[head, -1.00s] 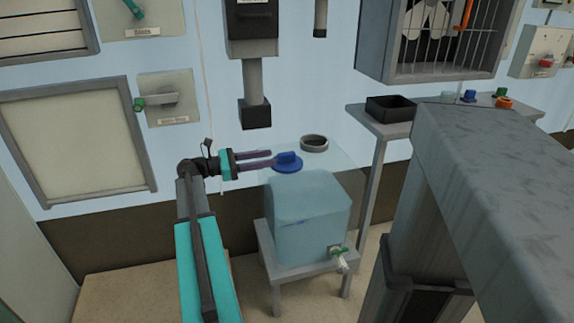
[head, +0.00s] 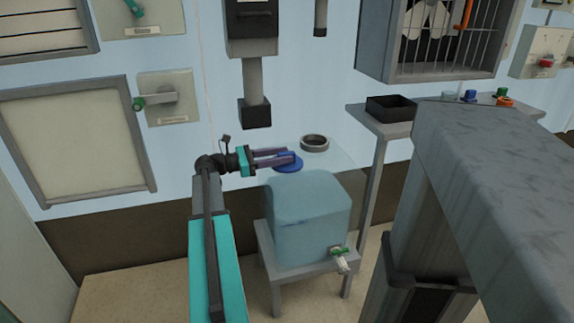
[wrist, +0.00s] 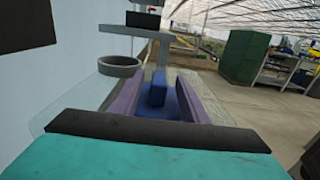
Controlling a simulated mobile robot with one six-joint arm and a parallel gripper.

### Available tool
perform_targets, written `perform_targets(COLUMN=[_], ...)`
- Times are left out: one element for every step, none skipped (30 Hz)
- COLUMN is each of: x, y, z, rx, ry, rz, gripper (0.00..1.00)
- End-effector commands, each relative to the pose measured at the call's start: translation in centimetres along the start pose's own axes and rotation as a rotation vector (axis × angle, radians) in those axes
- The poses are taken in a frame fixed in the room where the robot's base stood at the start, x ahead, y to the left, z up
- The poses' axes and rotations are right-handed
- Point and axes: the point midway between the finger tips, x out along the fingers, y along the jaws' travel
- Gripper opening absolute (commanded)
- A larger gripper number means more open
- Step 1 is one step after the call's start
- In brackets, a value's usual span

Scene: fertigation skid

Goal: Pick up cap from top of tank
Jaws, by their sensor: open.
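The blue cap (head: 289,167) lies on top of the translucent blue tank (head: 305,215), beside the tank's grey ring-shaped opening (head: 314,142). My gripper (head: 293,156) is at the cap, with its purple fingers reaching over it from the left and partly hiding it. In the wrist view, the cap's raised blue grip (wrist: 158,92) stands between the two open fingers, with a gap visible beside it. The cap's flat disc shows low between the fingers. The ring opening (wrist: 119,67) is ahead and to the left there.
The tank stands on a small grey stand (head: 268,262), with a green-handled tap (head: 339,256) at its front. A shelf behind on the right holds a black tray (head: 390,108) and small coloured parts. A grey pipe (head: 254,95) hangs down the wall above. A large grey frame (head: 490,165) fills the right.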

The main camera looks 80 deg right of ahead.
Motion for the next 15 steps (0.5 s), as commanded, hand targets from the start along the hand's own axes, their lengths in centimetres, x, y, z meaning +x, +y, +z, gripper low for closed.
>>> perform_targets(x=[0.7,1.0,1.4,1.7,2.0,2.2,2.3,2.4,2.5,2.5,2.5,2.5,2.4,2.4,2.4], y=[0.0,0.0,0.0,0.0,0.0,0.0,0.0,0.0,0.0,0.0,0.0,0.0,0.0,0.0,0.0], z=[-0.1,-0.1,-0.1,-0.1,0.0,0.0,0.0,0.0,0.0,0.0,0.0,0.1,0.1,0.1,0.1], rx=[0.001,0.001,0.001,0.001,0.001,0.001,0.001,0.001,0.001,0.001,0.001,0.001,0.001,0.001,0.001], ry=[0.0,0.0,0.0,0.0,0.0,0.0,0.0,0.0,0.0,0.0,0.0,0.0,0.0,0.0,0.0], rz=[-0.001,-0.001,-0.001,-0.002,-0.001,-0.001,0.0,0.0,0.001,0.001,0.001,0.001,0.001,0.001,0.001], gripper=[0.41,0.41,0.41,0.41,0.41,0.41,0.41,0.41,0.41,0.41,0.41,0.41,0.41,0.41,0.41])
